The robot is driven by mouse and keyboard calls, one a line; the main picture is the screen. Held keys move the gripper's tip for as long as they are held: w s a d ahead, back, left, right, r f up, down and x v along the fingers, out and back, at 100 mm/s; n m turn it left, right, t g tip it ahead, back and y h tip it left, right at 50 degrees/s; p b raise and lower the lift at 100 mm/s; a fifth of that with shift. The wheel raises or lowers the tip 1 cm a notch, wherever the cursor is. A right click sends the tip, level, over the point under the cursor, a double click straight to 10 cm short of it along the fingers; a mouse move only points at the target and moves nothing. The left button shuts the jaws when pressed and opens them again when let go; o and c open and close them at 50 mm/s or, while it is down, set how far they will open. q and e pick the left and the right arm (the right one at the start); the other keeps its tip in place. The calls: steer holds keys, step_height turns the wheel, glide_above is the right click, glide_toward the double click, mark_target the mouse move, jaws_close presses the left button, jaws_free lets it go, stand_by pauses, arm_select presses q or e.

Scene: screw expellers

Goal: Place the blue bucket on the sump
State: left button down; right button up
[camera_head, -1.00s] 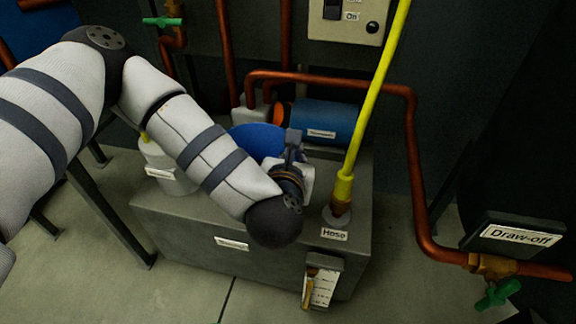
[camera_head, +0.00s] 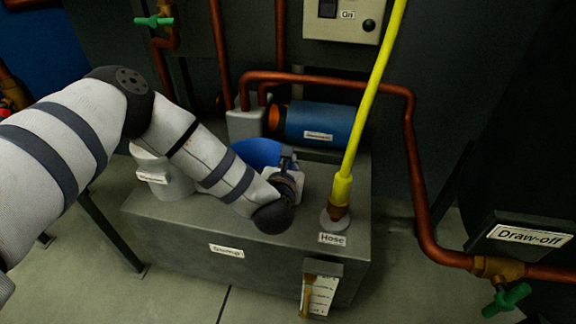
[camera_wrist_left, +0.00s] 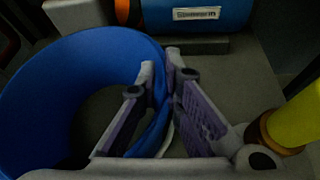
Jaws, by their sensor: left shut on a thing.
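The blue bucket (camera_head: 257,152) shows behind my left forearm in the head view, over the top of the grey sump (camera_head: 325,195). Its wide open rim fills the left of the left wrist view (camera_wrist_left: 60,60). My left gripper (camera_wrist_left: 160,75) is shut on the bucket's wall, one finger inside and one outside. In the head view my left wrist hides most of the gripper and the lower bucket. I cannot tell whether the bucket's base touches the sump. My right gripper is not in view.
A yellow hose (camera_head: 366,115) rises from the sump's right side. A blue motor-like cylinder (camera_head: 318,122) lies behind the bucket. A white container (camera_head: 160,172) stands at the sump's left end. Copper pipes (camera_head: 411,160) run behind and to the right.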

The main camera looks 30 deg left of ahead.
arm_select(q)
steer(key=shift+r, duration=0.25)
steer(key=shift+f, duration=0.15)
steer(key=c, duration=1.8)
jaws_free()
steer(key=shift+f, duration=0.1)
steer(key=shift+o, duration=0.2)
